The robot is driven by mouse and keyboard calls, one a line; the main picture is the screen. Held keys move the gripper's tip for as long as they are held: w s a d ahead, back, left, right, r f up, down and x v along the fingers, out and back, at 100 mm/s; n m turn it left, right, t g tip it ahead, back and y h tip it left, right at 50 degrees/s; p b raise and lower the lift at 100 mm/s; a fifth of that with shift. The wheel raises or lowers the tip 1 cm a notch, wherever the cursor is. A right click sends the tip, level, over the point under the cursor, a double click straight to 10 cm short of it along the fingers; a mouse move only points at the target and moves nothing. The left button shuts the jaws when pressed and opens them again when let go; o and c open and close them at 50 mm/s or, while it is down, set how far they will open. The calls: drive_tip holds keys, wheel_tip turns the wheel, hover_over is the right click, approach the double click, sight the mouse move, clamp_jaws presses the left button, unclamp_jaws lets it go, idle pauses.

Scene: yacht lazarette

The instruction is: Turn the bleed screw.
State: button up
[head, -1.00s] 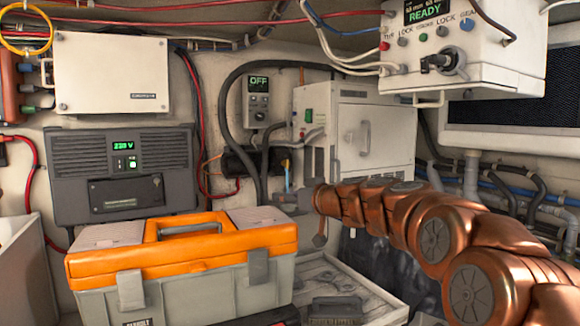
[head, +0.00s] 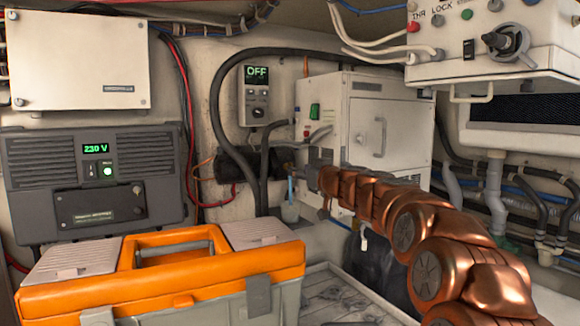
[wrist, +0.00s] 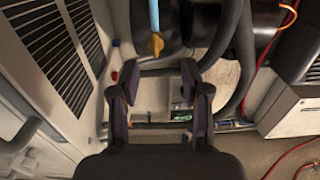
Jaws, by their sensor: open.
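A small yellow-brass fitting with a wing-like end, which looks like the bleed screw (wrist: 155,44), sits by the dark cylinder in the wrist view. A light blue tube (wrist: 154,14) runs from it. In the head view the tube (head: 290,188) hangs into a small cup (head: 290,211), left of my arm; the fitting is too small there to make out clearly. My gripper (wrist: 160,68) is open, with nothing between its fingers. In the wrist view the fitting shows just above the fingertip gap, apart from both fingers. In the head view the fingers are hard to make out.
A white cabinet (head: 386,112) stands close beside my gripper. Black hoses (head: 216,115) loop near the dark cylinder (head: 228,166). An orange-lidded toolbox (head: 200,285) fills the front left. A white control box (head: 470,70) hangs at upper right.

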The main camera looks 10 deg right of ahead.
drive_tip(key=p+x, duration=0.3)
drive_tip(key=x, duration=0.3)
drive_tip(key=shift+w+d, duration=0.2)
drive_tip(key=shift+w, duration=0.05)
drive_tip(key=shift+c, duration=0.3)
clamp_jaws()
